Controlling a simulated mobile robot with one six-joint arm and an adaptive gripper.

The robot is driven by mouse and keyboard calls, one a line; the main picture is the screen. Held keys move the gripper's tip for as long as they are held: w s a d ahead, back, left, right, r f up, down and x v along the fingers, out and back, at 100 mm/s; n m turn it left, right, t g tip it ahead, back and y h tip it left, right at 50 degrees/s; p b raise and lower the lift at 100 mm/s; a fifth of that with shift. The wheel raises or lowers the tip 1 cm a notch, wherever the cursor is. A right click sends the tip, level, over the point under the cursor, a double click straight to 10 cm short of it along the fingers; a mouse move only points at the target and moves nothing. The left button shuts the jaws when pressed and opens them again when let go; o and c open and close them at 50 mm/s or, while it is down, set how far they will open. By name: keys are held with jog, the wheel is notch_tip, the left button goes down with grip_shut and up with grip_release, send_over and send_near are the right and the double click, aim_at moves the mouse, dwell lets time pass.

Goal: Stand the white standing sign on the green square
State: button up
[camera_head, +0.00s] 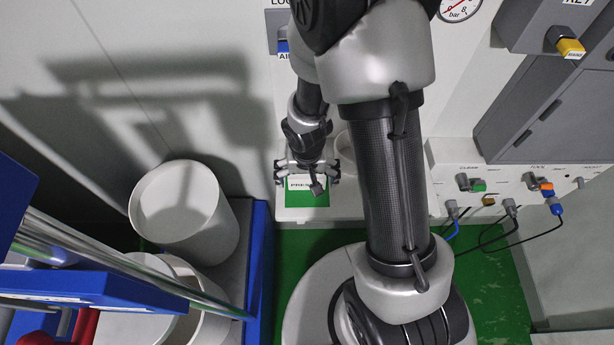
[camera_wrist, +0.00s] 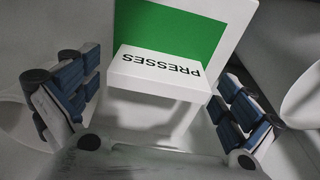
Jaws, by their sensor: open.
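The white standing sign (camera_wrist: 160,75) has black lettering, "PRESSES", which reads upside down in the wrist view. In the head view the sign (camera_head: 299,184) is small and partly covered by my gripper. The green square (camera_wrist: 181,30) has a white border and shows directly beyond the sign's lettered face. In the head view the green square (camera_head: 313,200) shows around and below the sign. My gripper (camera_head: 306,176) is open, with one finger on each side of the sign and visible gaps between. The sign's foot is hidden, so I cannot tell exactly how it meets the square.
White round bins (camera_head: 180,212) stand on a blue-edged unit at left. A panel with coloured connectors (camera_head: 515,188) and hanging cables is at right. A white round container (camera_head: 345,146) stands just behind my gripper. A white container (camera_wrist: 301,98) is close by the right finger.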

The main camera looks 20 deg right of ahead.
jog(key=s+r+n+t+p, duration=0.1)
jog(key=s+r+p, duration=0.15)
jog(key=r, duration=1.05)
jog(key=s+r+t+p, duration=0.15)
jog(key=r+p, duration=0.25)
jog(key=r, duration=0.9)
jog(key=s+r+n, duration=0.2)
jog(key=s+r, duration=0.7)
jog(key=s, duration=0.2)
jog(key=shift+s+r+n+t, duration=0.15)
jog(key=shift+r+n+t, duration=0.15)
jog(key=shift+r+t, duration=0.1)
